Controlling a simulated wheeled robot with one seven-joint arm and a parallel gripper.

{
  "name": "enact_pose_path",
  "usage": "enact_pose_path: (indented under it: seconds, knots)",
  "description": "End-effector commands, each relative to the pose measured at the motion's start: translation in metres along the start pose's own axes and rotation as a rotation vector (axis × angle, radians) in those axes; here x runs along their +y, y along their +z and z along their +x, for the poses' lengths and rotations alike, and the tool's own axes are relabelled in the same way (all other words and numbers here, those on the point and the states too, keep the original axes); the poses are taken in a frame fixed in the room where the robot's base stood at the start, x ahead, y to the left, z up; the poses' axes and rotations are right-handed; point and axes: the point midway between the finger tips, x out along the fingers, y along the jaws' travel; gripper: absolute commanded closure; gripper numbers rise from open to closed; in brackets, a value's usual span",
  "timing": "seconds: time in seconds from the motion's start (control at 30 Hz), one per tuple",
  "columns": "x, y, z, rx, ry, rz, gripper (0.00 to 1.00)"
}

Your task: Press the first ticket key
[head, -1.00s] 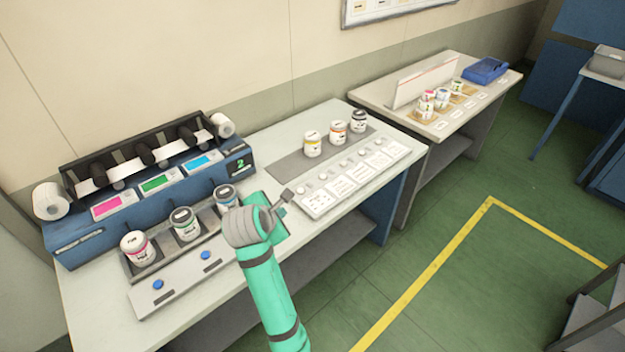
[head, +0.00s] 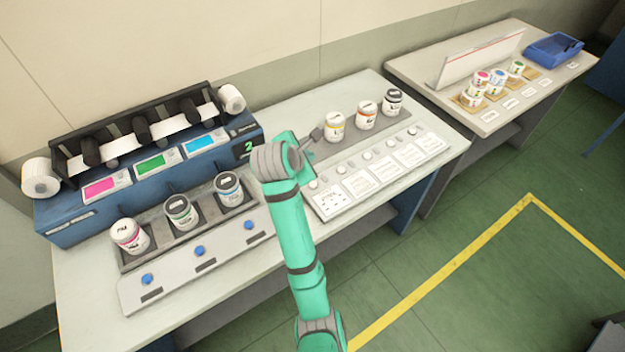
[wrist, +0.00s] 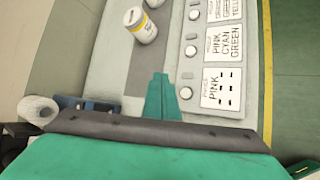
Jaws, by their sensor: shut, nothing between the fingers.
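The ticket panel is a pale strip with a row of round white keys, each beside a printed card. The first ticket key (head: 314,184) is at the panel's near left end, by a card (head: 329,201). In the wrist view, that key (wrist: 187,92) sits next to the card reading PINK (wrist: 222,90). My gripper (head: 316,134) is shut and empty, above the bench behind the panel's left end. In the wrist view its teal fingertips (wrist: 161,90) show left of the first key, apart from it in the picture. Their height above the bench is unclear.
A yellow-banded jar (head: 335,127), an orange-banded jar (head: 366,115) and a dark-lidded jar (head: 392,102) stand on a grey strip behind the panel. The blue rewinder (head: 150,170), three jars and a plate with blue buttons (head: 198,251) lie left. A second table stands right.

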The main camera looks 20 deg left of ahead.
Motion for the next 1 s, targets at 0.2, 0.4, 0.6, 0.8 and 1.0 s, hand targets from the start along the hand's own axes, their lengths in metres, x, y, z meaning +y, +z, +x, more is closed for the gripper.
enact_pose_path:
  seconds: [0.2,0.4,0.6,0.8,1.0]
  knots:
    - [-0.015,0.009,0.010,-0.011,-0.015,0.017,1.00]
    - [-0.023,-0.007,0.024,-0.006,-0.011,0.010,1.00]
    - [-0.032,-0.027,0.040,0.000,-0.005,0.002,1.00]
    - [-0.041,-0.037,0.054,-0.001,-0.003,0.001,1.00]
    - [-0.046,-0.041,0.061,-0.002,-0.003,0.003,1.00]
